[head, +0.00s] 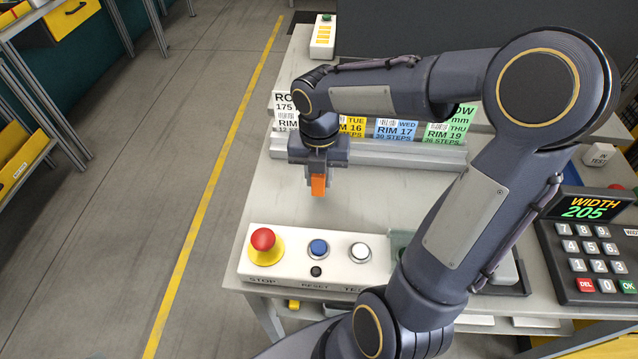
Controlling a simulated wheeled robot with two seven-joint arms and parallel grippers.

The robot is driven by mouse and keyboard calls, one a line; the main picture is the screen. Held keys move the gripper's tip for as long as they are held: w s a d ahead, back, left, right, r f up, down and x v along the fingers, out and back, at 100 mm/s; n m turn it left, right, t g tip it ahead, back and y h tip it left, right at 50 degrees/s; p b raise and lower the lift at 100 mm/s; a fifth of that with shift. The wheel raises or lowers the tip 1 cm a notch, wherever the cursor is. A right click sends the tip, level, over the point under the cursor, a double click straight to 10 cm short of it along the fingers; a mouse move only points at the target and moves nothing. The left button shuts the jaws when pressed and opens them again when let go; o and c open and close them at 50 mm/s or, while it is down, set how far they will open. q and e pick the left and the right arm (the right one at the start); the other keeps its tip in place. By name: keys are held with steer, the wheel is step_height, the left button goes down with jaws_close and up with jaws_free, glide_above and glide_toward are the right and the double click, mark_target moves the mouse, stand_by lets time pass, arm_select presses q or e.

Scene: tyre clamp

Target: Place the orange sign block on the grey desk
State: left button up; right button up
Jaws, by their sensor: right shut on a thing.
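The orange sign block (318,184) is held below my right gripper (318,174), which is shut on it. The block hangs above the grey desk (260,206), between the sign rail and the button box. My right arm comes in from the lower right and arches over the desk, hiding part of it. My left gripper is not in the head view.
A rail (400,150) with several day cards stands behind the gripper. A button box (345,262) with a red stop button (263,239) is at the front. A keypad (590,245) showing WIDTH 205 is at right. Bare desk lies around the block.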

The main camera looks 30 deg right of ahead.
mark_target(319, 186)
steer(key=shift+f, duration=1.5)
steer(key=shift+f, duration=0.1)
steer(key=shift+f+b, duration=0.15)
steer(key=shift+b, duration=0.15)
steer(key=o, duration=1)
